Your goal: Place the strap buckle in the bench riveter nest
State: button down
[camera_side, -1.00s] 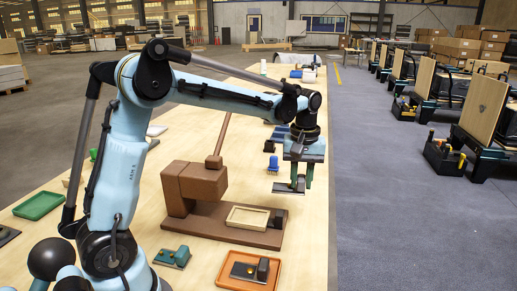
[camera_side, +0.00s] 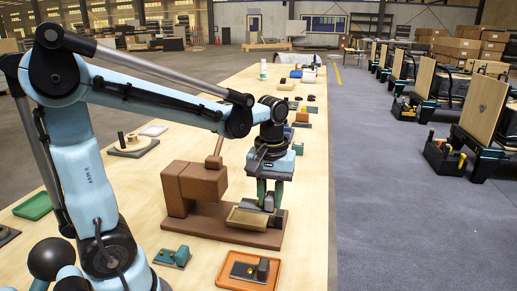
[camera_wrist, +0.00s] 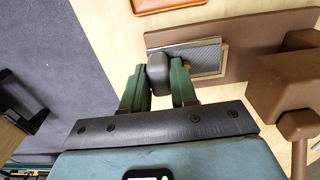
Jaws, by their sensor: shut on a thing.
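The strap buckle (camera_wrist: 203,54) is a grey plate with a rounded dark grey block on it. My gripper (camera_side: 262,202) is shut on that block; the wrist view shows one green finger on each side of the block (camera_wrist: 158,73). The bench riveter (camera_side: 195,185) is brown, with a long base and a raised handle. Its nest (camera_side: 247,219) is a shallow cream-rimmed frame on the base. The buckle is at the nest, its plate over the frame in the wrist view and slightly askew to it. I cannot tell whether it touches the nest floor.
An orange tray (camera_side: 222,274) with a dark plate and block lies in front of the riveter. A teal plate with a block (camera_side: 171,257) lies left of it. A green tray (camera_side: 35,205) is at the left. The table's right edge is near the riveter base.

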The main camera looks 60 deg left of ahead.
send_over(259, 219)
notch_tip(259, 219, down, 5)
jog(key=shift+w+r, duration=0.1)
jog(key=shift+r, duration=0.1)
jog(key=shift+f, duration=1.95)
jog(key=c, duration=0.9)
grip_release()
jog(key=shift+f, duration=0.15)
